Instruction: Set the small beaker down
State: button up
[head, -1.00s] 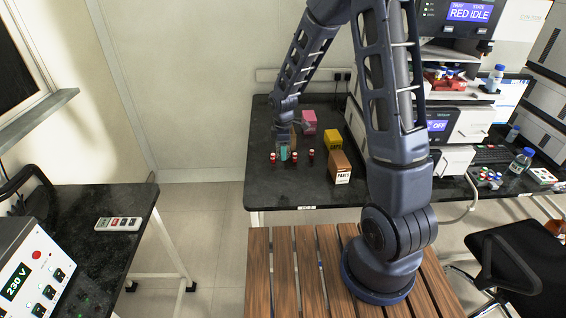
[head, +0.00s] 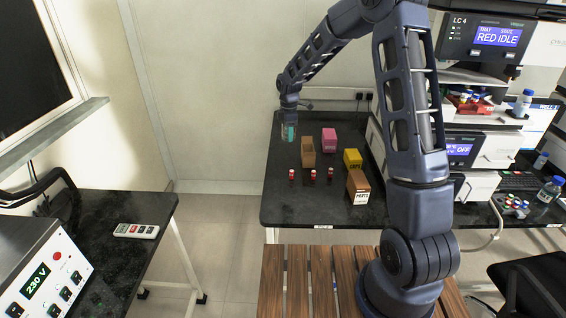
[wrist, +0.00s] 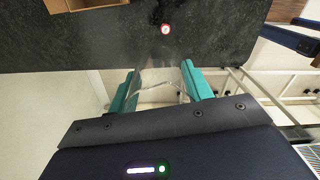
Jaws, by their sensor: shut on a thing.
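My gripper (head: 289,133) is shut on the small beaker (wrist: 158,82), a clear glass vessel between its teal fingers (wrist: 160,88). In the head view the beaker is faint and hard to make out at the fingers. The gripper is at the far left of the dark bench (head: 285,205), to the left of an open brown box (head: 309,152), and appears raised above the bench top. In the wrist view the beaker overlaps the bench edge, with pale floor showing beyond.
Three red vials stand on the bench, including the leftmost one (head: 291,175); a red-capped vial (wrist: 166,29) shows in the wrist view. Pink (head: 329,140), yellow (head: 352,159) and brown "PARTS" (head: 358,187) boxes stand rightward. The front left bench top is clear.

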jog(key=n, duration=0.2)
send_over(282, 161)
notch_tip(282, 161, down, 20)
jog(key=shift+f, duration=0.25)
jog(key=shift+f, duration=0.15)
dwell(0.3)
jog(key=o, duration=1)
